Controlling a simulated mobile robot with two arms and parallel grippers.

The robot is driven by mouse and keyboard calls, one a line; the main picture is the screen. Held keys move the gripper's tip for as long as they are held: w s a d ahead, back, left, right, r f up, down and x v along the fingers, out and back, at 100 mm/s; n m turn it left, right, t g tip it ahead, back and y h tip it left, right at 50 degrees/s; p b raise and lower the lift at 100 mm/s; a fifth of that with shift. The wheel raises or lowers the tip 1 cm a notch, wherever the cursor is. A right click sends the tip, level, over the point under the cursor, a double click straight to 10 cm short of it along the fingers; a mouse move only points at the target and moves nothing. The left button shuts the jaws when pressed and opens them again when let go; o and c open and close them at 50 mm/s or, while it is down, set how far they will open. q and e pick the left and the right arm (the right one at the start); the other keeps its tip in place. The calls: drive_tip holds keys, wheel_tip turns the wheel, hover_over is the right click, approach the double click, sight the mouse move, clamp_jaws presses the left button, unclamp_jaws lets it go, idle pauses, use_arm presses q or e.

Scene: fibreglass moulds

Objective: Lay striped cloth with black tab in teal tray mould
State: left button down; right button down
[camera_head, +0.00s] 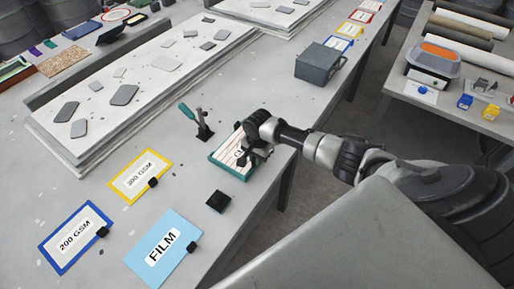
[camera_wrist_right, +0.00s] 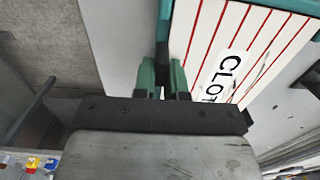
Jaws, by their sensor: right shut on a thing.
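The striped cloth (camera_head: 235,150), white with red lines and lettering, lies in the teal tray mould (camera_head: 229,170) near the table's front edge. Part of it is hidden by my right gripper (camera_head: 257,154), which is over the tray's right side. In the right wrist view the cloth (camera_wrist_right: 237,40) lies flat inside the teal rim (camera_wrist_right: 290,4). There my right gripper (camera_wrist_right: 163,78) is shut on the dark tab (camera_wrist_right: 163,52) at the cloth's edge; its fingers mostly hide the tab. My left gripper is not in view.
A green-handled clamp (camera_head: 199,124) stands behind the tray. A black block (camera_head: 219,201), a light blue FILM sheet (camera_head: 165,248), a yellow-edged sheet (camera_head: 140,177) and a blue-edged sheet (camera_head: 76,237) lie to the left. A grey box (camera_head: 318,64) stands farther back.

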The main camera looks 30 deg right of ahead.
idle(0.3)
drive_tip(key=c, duration=1.1)
unclamp_jaws()
drive_tip(key=shift+r, duration=0.15)
wheel_tip(320, 180, up, 10)
drive_tip(key=shift+r, duration=0.25)
drive_tip(key=shift+d, duration=0.1)
